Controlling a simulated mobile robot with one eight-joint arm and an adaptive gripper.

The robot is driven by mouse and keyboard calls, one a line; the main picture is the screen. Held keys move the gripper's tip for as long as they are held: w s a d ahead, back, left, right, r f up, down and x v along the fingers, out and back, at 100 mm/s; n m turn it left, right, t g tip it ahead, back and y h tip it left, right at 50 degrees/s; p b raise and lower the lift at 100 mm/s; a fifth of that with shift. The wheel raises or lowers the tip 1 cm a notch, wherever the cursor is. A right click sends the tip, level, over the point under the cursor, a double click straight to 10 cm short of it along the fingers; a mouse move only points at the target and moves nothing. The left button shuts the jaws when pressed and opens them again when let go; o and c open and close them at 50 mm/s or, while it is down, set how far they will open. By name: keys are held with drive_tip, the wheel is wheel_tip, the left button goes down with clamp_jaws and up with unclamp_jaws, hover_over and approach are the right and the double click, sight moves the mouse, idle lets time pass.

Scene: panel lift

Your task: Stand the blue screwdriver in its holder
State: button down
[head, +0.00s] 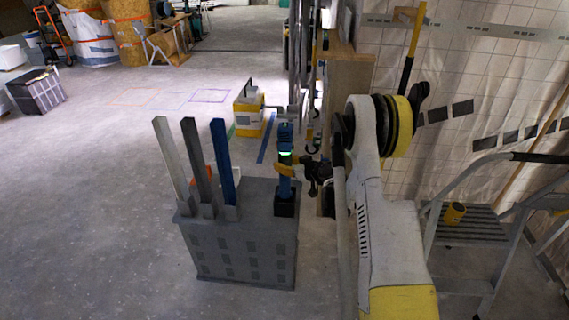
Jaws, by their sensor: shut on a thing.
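The blue screwdriver (285,138) stands upright above the right part of a grey cabinet, with a green light partway down its body. My gripper (288,168), with yellow fingers, comes from the right and is shut on it below the light. The black square holder (285,206) is on the cabinet's right corner, directly below the screwdriver in this view. The screwdriver's blue lower part meets the holder's top edge in the picture. Its bottom end is hidden, so I cannot tell how deep it sits.
The grey cabinet (238,248) also bears a light grey post (172,160), a dark grey post (198,165) and a blue post (223,165) on its left. A yellow and white box (249,114) stands behind. Metal stairs with a handrail (480,165) are at right.

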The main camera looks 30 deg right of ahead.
drive_tip(key=shift+f, duration=1.5)
idle(0.4)
drive_tip(key=shift+f, duration=0.8)
idle(0.5)
unclamp_jaws()
idle(0.3)
drive_tip(key=shift+s, duration=0.2)
idle(0.5)
drive_tip(key=shift+s+d, duration=0.15)
drive_tip(key=shift+s, duration=0.5)
drive_tip(key=shift+s+d, duration=0.15)
drive_tip(key=shift+s, duration=0.5)
